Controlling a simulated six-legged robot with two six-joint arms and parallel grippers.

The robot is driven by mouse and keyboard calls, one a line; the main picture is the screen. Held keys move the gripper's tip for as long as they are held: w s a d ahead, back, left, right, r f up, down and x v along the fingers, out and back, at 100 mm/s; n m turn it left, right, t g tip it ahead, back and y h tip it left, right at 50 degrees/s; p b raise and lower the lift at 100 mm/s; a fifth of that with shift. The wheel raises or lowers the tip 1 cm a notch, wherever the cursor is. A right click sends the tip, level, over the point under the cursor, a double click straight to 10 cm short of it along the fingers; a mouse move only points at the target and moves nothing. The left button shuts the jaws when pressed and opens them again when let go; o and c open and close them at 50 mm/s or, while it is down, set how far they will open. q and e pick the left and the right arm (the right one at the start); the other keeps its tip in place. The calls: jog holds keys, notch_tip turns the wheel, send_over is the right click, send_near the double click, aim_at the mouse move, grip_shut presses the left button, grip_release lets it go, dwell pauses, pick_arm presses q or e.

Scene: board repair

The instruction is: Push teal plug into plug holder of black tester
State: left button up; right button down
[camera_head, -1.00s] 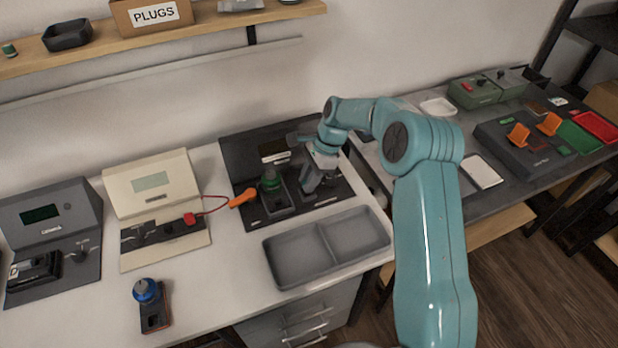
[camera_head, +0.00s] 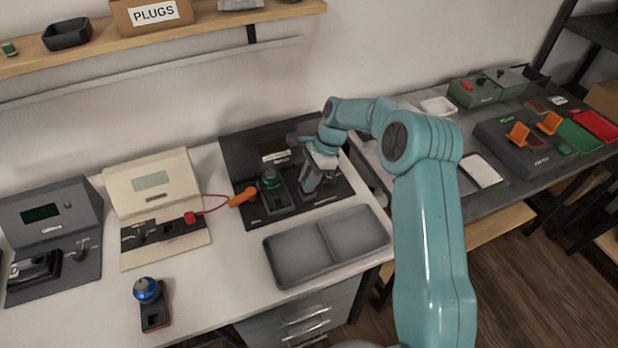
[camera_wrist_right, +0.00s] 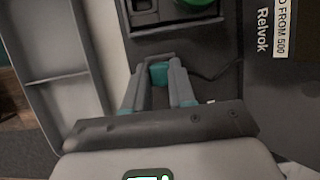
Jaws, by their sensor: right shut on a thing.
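The black tester (camera_head: 237,150) stands at the back right of the white bench. My right gripper (camera_head: 308,188) is low over the right part of its base, beside a module with a green knob (camera_head: 270,178). In the right wrist view my right gripper (camera_wrist_right: 157,76) is shut on a small teal plug (camera_wrist_right: 159,72) between its fingertips. The plug is mostly covered by the fingers. I cannot make out the plug holder or whether the plug touches it. The tester's labelled panel (camera_wrist_right: 262,60) shows at right in the wrist view. My left gripper is not in view.
A grey two-part tray (camera_head: 290,260) lies in front of the tester. A cream tester (camera_head: 150,170) and a grey tester (camera_head: 50,215) stand farther left. A blue-knobbed module (camera_head: 147,292) sits near the front edge.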

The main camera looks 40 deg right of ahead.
jog(key=shift+f, duration=0.45)
dwell(0.4)
jog(key=c, duration=0.6)
grip_release()
jog(key=shift+r, duration=0.15)
jog(key=shift+r+p, duration=1.15)
jog(key=shift+r, duration=0.3)
jog(key=shift+r+p, duration=2.3)
jog(key=shift+r, duration=0.7)
